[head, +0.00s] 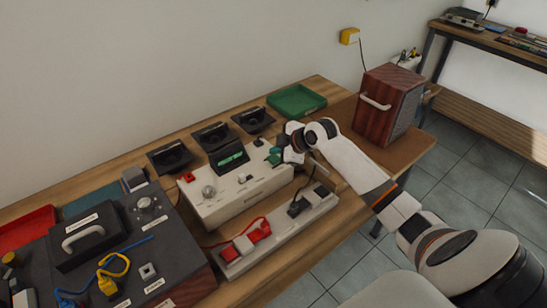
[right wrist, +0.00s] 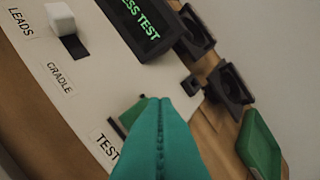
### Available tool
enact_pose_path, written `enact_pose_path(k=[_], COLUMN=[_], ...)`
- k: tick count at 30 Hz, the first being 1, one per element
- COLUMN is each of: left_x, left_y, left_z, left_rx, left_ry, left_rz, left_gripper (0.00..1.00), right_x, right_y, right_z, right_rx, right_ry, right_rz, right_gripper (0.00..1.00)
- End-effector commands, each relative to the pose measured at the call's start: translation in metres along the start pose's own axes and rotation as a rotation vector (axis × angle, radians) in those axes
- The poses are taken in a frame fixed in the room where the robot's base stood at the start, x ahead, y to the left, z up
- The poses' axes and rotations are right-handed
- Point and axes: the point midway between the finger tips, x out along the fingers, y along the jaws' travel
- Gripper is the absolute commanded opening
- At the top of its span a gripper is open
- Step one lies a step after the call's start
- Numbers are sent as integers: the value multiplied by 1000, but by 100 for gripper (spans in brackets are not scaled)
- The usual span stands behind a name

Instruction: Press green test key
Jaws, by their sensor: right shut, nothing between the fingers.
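The white test unit (head: 235,195) stands on the wooden bench, with a lit green display (head: 230,159) on top. In the right wrist view the display (right wrist: 138,18) reads "...ESS TEST". The green test key (right wrist: 133,113) shows beside the "TEST" label in that view, partly hidden behind my fingers. My right gripper (head: 276,154) is over the right end of the unit. Its teal fingers (right wrist: 162,103) are shut together with nothing between them, at or just above the key; I cannot tell whether they touch it. My left gripper is not in view.
A power strip (head: 285,228) with red and black plugs lies in front of the unit. Black trays (head: 212,136) and a green tray (head: 296,100) lie behind it. A dark case with cables (head: 110,250) is at left.

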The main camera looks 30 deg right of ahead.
Motion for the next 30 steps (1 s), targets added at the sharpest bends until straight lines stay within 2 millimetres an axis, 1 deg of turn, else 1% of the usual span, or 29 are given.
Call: enact_pose_path(k=[6, 15, 30], left_x=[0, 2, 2], left_y=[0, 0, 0], left_z=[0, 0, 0], left_rx=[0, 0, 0], left_ry=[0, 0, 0], left_rz=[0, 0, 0], left_gripper=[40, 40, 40], right_x=[0, 6, 7], right_y=[0, 4, 5], right_z=[0, -4, -5], right_rx=[0, 0, 0], right_ry=[0, 0, 0], right_rz=[0, 1, 0], right_gripper=[0, 0, 0])
